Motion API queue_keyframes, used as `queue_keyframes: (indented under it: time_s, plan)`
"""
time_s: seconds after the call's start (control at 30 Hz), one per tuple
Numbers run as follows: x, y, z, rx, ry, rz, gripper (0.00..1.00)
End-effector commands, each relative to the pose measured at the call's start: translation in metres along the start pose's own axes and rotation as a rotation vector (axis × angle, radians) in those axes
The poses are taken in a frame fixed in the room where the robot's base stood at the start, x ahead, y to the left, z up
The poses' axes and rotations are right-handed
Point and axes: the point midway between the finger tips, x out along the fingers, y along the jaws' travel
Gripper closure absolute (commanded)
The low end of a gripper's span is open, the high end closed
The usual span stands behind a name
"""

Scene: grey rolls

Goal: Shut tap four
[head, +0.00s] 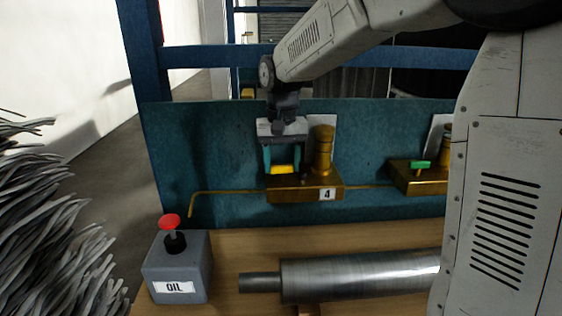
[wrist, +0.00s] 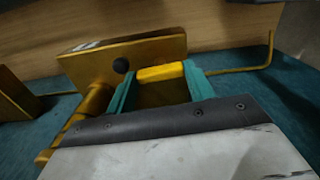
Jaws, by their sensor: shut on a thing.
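Tap four is a brass block (head: 300,188) with a "4" label, fixed on the teal panel in the head view. Its yellow handle (head: 283,170) sits between the teal fingers of my gripper (head: 282,165), which is shut on it. In the wrist view the yellow handle (wrist: 161,73) shows between the fingertips of my gripper (wrist: 158,78), in front of the brass block (wrist: 125,58). The gripper partly hides the handle and the block's upper part.
Another brass tap with a green handle (head: 420,165) is at the right. A grey oil can (head: 178,268) with a red knob and a metal roller (head: 360,276) are on the wooden bench (head: 235,245). Grey strands (head: 50,230) fill the left. My arm covers the upper right.

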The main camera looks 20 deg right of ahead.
Motion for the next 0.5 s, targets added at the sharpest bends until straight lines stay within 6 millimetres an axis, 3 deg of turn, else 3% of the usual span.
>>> queue_keyframes:
  time_s: [0.37, 0.4, 0.47, 0.5]
  plan:
    - [-0.0021, -0.0004, -0.0017, 0.003, 0.007, -0.002, 0.70]
    - [-0.0021, -0.0004, -0.0017, 0.003, 0.008, -0.002, 0.42]
    - [-0.0020, -0.0004, -0.0017, 0.003, 0.007, -0.002, 0.25]
    - [-0.0018, -0.0003, -0.0015, 0.003, 0.006, -0.002, 0.25]
